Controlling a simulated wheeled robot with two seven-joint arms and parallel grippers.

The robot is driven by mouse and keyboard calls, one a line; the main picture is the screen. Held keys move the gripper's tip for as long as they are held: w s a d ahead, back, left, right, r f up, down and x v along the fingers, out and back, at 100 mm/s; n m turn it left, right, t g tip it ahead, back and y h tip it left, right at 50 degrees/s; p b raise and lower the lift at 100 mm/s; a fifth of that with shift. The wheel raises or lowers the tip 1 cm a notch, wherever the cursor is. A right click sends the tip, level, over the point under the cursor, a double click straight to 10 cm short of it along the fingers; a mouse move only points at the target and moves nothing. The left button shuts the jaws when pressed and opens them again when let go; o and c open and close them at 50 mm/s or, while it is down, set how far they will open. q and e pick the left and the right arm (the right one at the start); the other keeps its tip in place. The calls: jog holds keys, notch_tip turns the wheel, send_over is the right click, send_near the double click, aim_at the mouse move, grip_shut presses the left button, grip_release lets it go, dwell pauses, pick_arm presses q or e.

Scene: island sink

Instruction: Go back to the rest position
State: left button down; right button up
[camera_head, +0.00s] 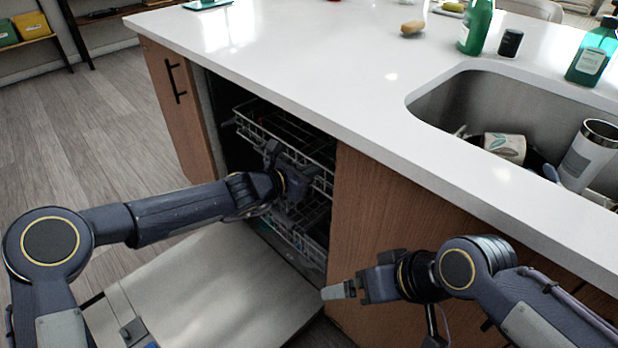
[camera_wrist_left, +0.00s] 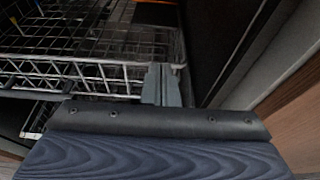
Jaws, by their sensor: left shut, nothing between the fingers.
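My left gripper (camera_head: 272,150) is at the open dishwasher, in front of its upper rack (camera_head: 285,130). In the left wrist view its fingers (camera_wrist_left: 160,84) are together with nothing between them. They overlap the wire front of the rack (camera_wrist_left: 75,75); I cannot tell whether they touch it. My right gripper (camera_head: 338,291) is low in front of the wooden cabinet, apart from the dishwasher. Only one pale fingertip shows clearly, so its opening is unclear. Nothing shows in its grasp.
The dishwasher door (camera_head: 205,290) lies folded down below my left arm. The white countertop (camera_head: 300,50) overhangs the wooden cabinet (camera_head: 385,215). The sink (camera_head: 465,95) holds a patterned cup (camera_head: 505,147) and a steel tumbler (camera_head: 590,155). Bottles stand behind it. Open floor (camera_head: 85,130) lies left.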

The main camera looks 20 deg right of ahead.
pick_arm(q)
jog(key=s+a+r+m+y, duration=0.1)
jog(key=s+a+r+m, duration=0.25)
jog(key=a, duration=0.35)
jog(key=s+a+r+m, duration=0.3)
jog(key=a+r+m, duration=0.15)
jog(key=a, duration=0.25)
jog(key=s+a+r+m+y, duration=0.1)
jog(key=s+a+r+m, duration=0.2)
jog(key=a+m, duration=0.3)
jog(key=s+a+f+m+y, duration=0.3)
jog(key=s+a+f+y, duration=0.1)
jog(key=s+a, duration=0.75)
jog(key=s+a+f+m+y, duration=0.4)
jog(key=s+a+f, duration=0.1)
jog(key=s+a, duration=0.7)
notch_tip(320, 180, up, 28)
jog(key=a+p, duration=0.1)
jog(key=p, duration=2.7)
jog(key=shift+w+a, duration=0.25)
jog(key=shift+w, duration=0.2)
